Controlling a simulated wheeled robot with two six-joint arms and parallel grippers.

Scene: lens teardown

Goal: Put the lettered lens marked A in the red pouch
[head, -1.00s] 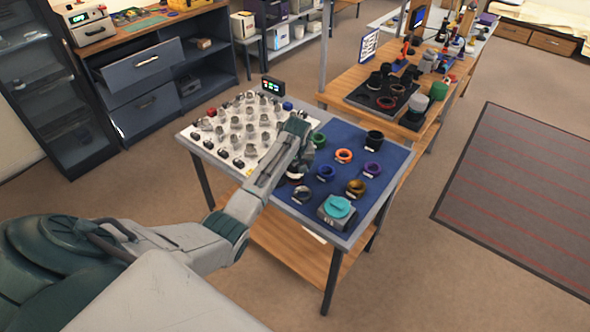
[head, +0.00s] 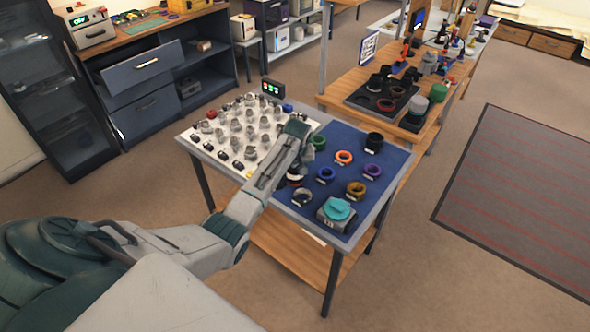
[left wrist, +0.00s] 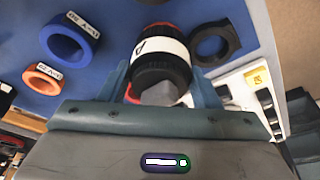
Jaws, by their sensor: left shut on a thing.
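My left gripper (left wrist: 162,72) is shut on a dark lens (left wrist: 160,74) with a white band and a reddish rim, seen in the left wrist view. The band carries a black letter that looks like A. In the head view the left gripper (head: 298,168) is over the blue mat near the mat's border with the white area. It largely hides the lens there. I cannot tell whether the lens touches the mat. I cannot make out a red pouch in either view. My right gripper is not in view.
The blue mat (head: 333,215) holds several coloured rings, including an orange ring (head: 344,157) and a purple ring (head: 373,170). A grey device with a teal top (head: 338,210) stands at the front corner. Many small grey parts crowd the white area (head: 222,140).

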